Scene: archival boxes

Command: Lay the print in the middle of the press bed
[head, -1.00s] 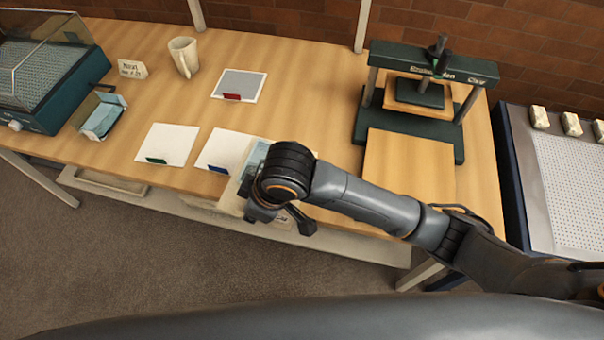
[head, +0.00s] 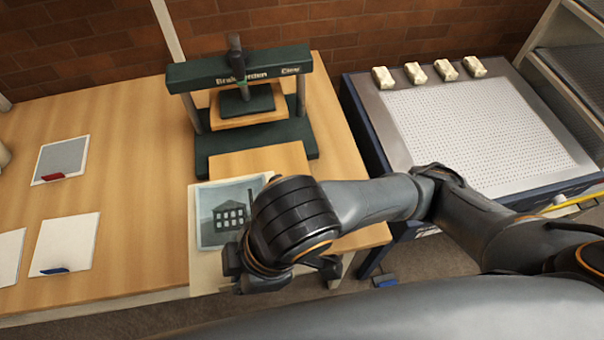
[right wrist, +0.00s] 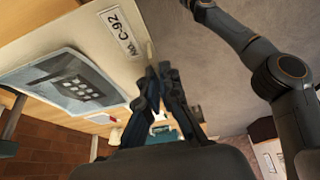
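The print (head: 224,214), a blue-grey picture of a dark building, lies on a cream board (head: 207,272) near the table's front edge, overlapping the front left of the wooden press bed (head: 262,158). In the right wrist view, the print (right wrist: 66,84) and the board (right wrist: 92,35) with its "C-92" label show at the left. My right gripper (right wrist: 155,72) has its fingers close together at the board's edge and looks shut on it; in the head view the wrist hides the fingertips and the print's right part. My left gripper is not in view.
A perforated table (head: 475,125) with several pale blocks stands at the right.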

